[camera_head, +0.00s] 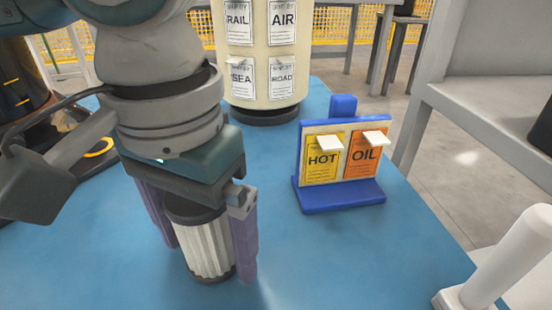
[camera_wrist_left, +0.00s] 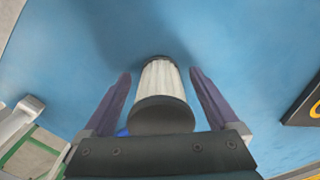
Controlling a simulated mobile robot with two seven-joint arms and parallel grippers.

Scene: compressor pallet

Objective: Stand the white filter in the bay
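The white filter (camera_head: 208,247), a pleated cylinder with dark end caps, stands about upright on the blue table. My left gripper (camera_head: 209,262) comes down over it from above, with one purple finger on each side. In the left wrist view the filter (camera_wrist_left: 160,78) lies between the fingers of the left gripper (camera_wrist_left: 160,73), and blue table shows in a gap on both sides. The left gripper is open and around the filter, not closed on it. My right gripper is not in view. I cannot make out the bay in either view.
A blue stand with HOT and OIL cards (camera_head: 339,195) is to the right of the gripper. A cream cylinder with labels (camera_head: 262,60) stands behind. A white post (camera_head: 505,258) is at the bottom right. The blue table (camera_head: 360,255) is clear in front of the stand.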

